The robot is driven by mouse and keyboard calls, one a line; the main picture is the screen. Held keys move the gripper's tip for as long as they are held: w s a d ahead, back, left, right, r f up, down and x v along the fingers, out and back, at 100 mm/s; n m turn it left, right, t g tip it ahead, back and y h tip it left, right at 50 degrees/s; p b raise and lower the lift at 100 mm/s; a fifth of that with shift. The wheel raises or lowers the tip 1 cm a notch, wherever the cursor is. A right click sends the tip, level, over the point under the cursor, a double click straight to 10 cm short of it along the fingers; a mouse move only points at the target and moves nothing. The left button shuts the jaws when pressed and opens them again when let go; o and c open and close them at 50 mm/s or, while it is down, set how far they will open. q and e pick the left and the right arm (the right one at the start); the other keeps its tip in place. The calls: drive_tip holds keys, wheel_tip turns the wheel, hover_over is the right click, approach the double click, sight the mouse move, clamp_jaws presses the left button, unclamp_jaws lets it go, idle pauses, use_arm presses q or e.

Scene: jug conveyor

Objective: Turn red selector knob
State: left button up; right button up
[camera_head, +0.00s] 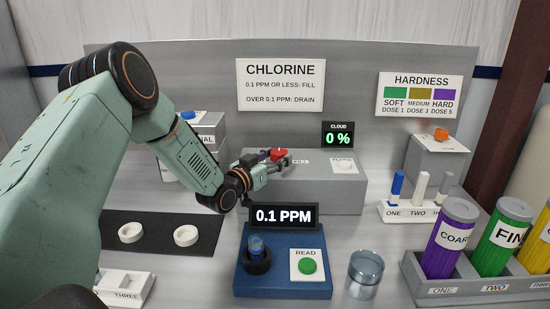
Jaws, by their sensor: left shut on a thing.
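The red selector knob (279,153) sits on top of a grey box (325,183), beside a label reading FILL. My left gripper (282,160) reaches in from the left and is shut on the red knob, its fingers on the knob's near side. The fingers partly cover the knob, so its exact pointing direction is hard to tell. My right gripper does not show.
In front stands a blue reader (283,275) with a 0.1 PPM display (283,216) and green button (307,265). A clear glass (365,272) stands to its right. Coloured cylinders (450,240) fill a grey rack.

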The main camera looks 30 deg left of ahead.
sight(271, 157)
use_arm(q)
drive_tip(key=shift+w+a+r+m+h, duration=0.15)
drive_tip(key=shift+r+m+h, duration=0.1)
drive_tip(key=shift+m+h, duration=0.6)
drive_tip(key=shift+h, duration=0.45)
drive_tip(key=o, duration=1.2)
drive_tip(key=shift+f, duration=0.2)
drive_tip(key=shift+c, duration=0.2)
drive_tip(key=s, duration=0.3)
drive_tip(key=s+a, duration=0.1)
drive_tip(key=s, duration=0.2)
drive_tip(key=shift+s+a+r, duration=0.1)
drive_tip(key=shift+s+a, duration=0.05)
drive_tip(key=shift+s, duration=0.65)
